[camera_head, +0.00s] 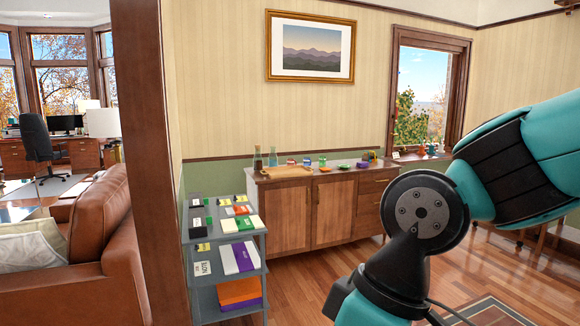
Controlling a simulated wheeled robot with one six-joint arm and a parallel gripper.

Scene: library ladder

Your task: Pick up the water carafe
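Two upright bottle-shaped vessels stand at the left end of a wooden sideboard (335,210) against the far wall. One is a clear, greenish glass vessel (273,157), which looks like the water carafe, though it is too small to be sure. The other is a brown-toned vessel (257,159) just left of it, close beside it. My arm's teal and black links fill the right side of the view. My gripper is out of view, so its state and its distance from the carafe do not show.
Several small jars and bowls, including a green jar (322,161), stand along the sideboard. A grey shelf unit (213,272) with books and boxes stands in front of its left end. A wooden post (146,160) and brown sofa (95,235) are left. Wood floor (305,275) lies open before the sideboard.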

